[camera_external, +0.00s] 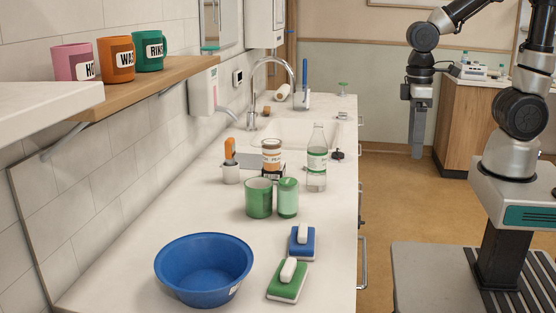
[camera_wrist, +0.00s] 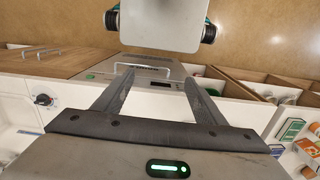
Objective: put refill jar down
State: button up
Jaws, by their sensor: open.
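A brown jar with a pale label (camera_external: 271,158) stands on the counter behind the green cups; it may be the refill jar, but its label is too small to read. It seems to be on or just behind a small dark box, and its lower part is partly hidden. My gripper (camera_external: 417,150) hangs fingers down over the floor, to the right of the counter and well apart from the jar. In the wrist view my gripper (camera_wrist: 159,78) has its two fingers spread, with nothing held between them.
A shelf (camera_external: 150,85) with three mugs overhangs the left. Open drawers (camera_wrist: 250,85) show in the wrist view.

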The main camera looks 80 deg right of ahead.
jog(key=shift+o, duration=0.4)
notch_tip(320, 180, up, 13)
jog(key=t, duration=0.6)
jog(key=shift+s, duration=0.15)
jog(key=w+a+f+m+t+y+b, duration=0.1)
jog(key=w+a+f+t+y, duration=0.1)
jog(key=w+a, duration=0.9)
jog(key=w+a+f+m+t+y+b, duration=0.2)
jog(key=w+a, duration=0.6)
jog(key=w, duration=0.4)
jog(key=m+h+b, duration=0.3)
jog(key=m+h, duration=0.3)
jog(key=h, duration=0.8)
send_near(294, 195)
jog(key=shift+t, duration=0.4)
jog(key=w+d+f, duration=0.2)
jog(key=d, duration=0.1)
jog(key=shift+w+d+f, duration=0.15)
jog(key=shift+d, duration=0.1)
jog(key=shift+x, duration=2.95)
jog(key=shift+w+a, duration=0.1)
jog(key=shift+a, duration=0.05)
jog(key=c, duration=1.3)
jog(key=shift+r, duration=0.25)
jog(key=shift+c, duration=0.7)
